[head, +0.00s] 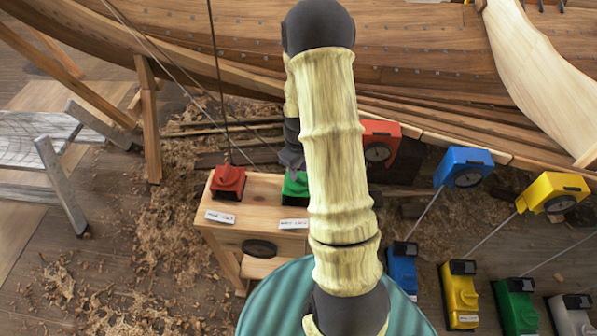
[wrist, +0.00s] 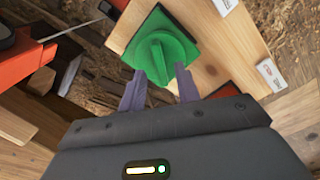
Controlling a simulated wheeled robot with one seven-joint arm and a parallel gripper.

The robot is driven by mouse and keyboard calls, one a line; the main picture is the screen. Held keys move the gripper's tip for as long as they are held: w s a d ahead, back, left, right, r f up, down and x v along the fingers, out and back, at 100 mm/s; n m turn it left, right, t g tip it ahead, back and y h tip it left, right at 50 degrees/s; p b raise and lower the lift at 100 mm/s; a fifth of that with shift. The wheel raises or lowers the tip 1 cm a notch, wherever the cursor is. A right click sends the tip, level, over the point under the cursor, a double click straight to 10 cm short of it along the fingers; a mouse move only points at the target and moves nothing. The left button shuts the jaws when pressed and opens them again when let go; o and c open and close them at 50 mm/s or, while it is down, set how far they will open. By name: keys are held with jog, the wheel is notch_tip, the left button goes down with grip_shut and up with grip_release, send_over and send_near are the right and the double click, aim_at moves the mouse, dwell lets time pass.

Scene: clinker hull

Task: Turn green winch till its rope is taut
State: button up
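The green winch (head: 294,190) sits on a wooden bench (head: 262,190), partly hidden behind my arm in the head view. In the wrist view the green winch (wrist: 172,38) shows a square base and a round knob with a raised ridge. My gripper (wrist: 159,70) is open. Its two fingers are apart at the near side of the knob, and I cannot tell whether they touch it. Thin dark ropes (head: 186,72) run down from the upper left toward the bench. I cannot tell which one belongs to the green winch or how tight it is.
A red winch (head: 228,182) stands left of the green one on the bench. Red (head: 380,143), blue (head: 464,167) and yellow (head: 553,191) boxes stand at right below the hull (head: 420,45). A trestle (head: 62,170) is at left. Shavings cover the floor.

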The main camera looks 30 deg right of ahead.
aim_at(298, 184)
jog(key=shift+f, duration=1.25)
grip_shut()
jog(key=shift+m, duration=0.4)
jog(key=m, duration=1.1)
jog(key=shift+w, duration=0.1)
